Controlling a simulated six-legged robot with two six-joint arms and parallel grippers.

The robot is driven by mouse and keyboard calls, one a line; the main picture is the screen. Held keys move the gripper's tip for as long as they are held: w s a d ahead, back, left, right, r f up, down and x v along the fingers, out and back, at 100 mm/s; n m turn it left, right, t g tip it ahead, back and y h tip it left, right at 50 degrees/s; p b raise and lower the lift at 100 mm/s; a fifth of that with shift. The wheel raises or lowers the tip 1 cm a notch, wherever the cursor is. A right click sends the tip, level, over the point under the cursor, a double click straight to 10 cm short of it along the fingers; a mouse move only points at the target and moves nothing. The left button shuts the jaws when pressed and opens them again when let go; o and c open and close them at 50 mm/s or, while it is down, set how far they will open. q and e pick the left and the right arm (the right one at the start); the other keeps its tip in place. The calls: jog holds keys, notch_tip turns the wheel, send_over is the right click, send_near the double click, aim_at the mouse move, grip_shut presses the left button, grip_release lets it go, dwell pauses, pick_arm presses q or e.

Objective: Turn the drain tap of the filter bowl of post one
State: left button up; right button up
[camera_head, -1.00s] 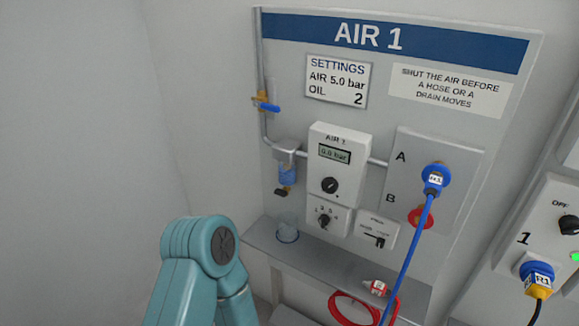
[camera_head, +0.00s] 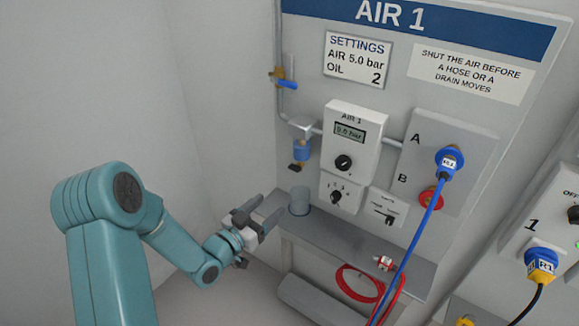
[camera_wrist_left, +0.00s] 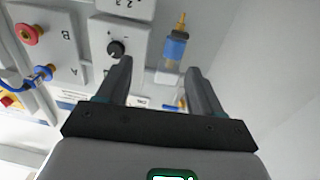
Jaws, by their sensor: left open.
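The filter bowl (camera_head: 301,150) of post one is a small blue-tinted bowl under a grey head, left of the AIR 1 regulator. Its drain tap (camera_head: 297,167) hangs below it with a dark lever. In the left wrist view, which is turned over, the blue bowl (camera_wrist_left: 174,46) and brass tap (camera_wrist_left: 181,20) show beyond the fingers. My left gripper (camera_head: 269,213) is open and empty, below and left of the tap and apart from it. The open fingers also show in the left wrist view (camera_wrist_left: 159,68). My right gripper is not in view.
A clear cup (camera_head: 300,200) stands on the grey shelf (camera_head: 335,236) below the tap, close to the gripper. A blue hose (camera_head: 411,245) runs down from port A. A red hose (camera_head: 357,283) lies coiled lower right. Left of the panel is free room.

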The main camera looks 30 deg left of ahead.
pick_arm(q)
jog(key=a+y, duration=0.1)
jog(key=a, duration=0.2)
jog(key=p, duration=0.4)
send_near(293, 169)
jog(key=shift+n, duration=0.3)
jog(key=w, duration=0.7)
jog(key=shift+w+d, duration=0.25)
jog(key=shift+w, duration=0.55)
jog(key=shift+d, duration=0.1)
jog(key=c, duration=1.1)
